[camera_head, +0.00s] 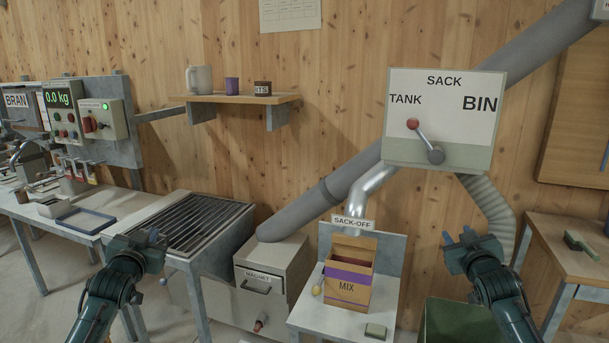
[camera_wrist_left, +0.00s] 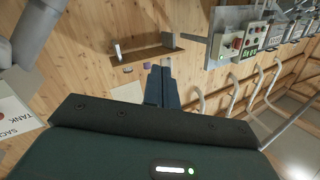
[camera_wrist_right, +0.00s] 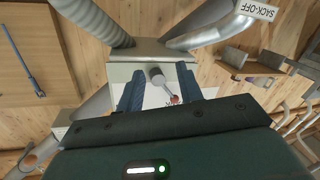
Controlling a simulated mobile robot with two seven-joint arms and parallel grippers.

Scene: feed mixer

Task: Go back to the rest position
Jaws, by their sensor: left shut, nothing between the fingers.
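My left gripper (camera_head: 146,238) is raised at the lower left of the head view, in front of the slatted grate table. Its two fingers (camera_wrist_left: 158,86) lie together in the left wrist view, with nothing between them. My right gripper (camera_head: 466,244) is raised at the lower right of the head view, below the selector panel (camera_head: 480,151). Its fingers (camera_wrist_right: 158,85) stand apart in the right wrist view, and the gap is empty. The panel's lever with its red knob (camera_head: 413,124) shows behind that gap, and I cannot tell the distance from that view.
An open MIX sack (camera_head: 346,286) stands on the white stand under the sack-off spout (camera_head: 370,190). A grate table (camera_head: 185,222) is at left. A green bin (camera_head: 455,325) is below my right arm. A wooden table (camera_head: 572,250) stands at far right.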

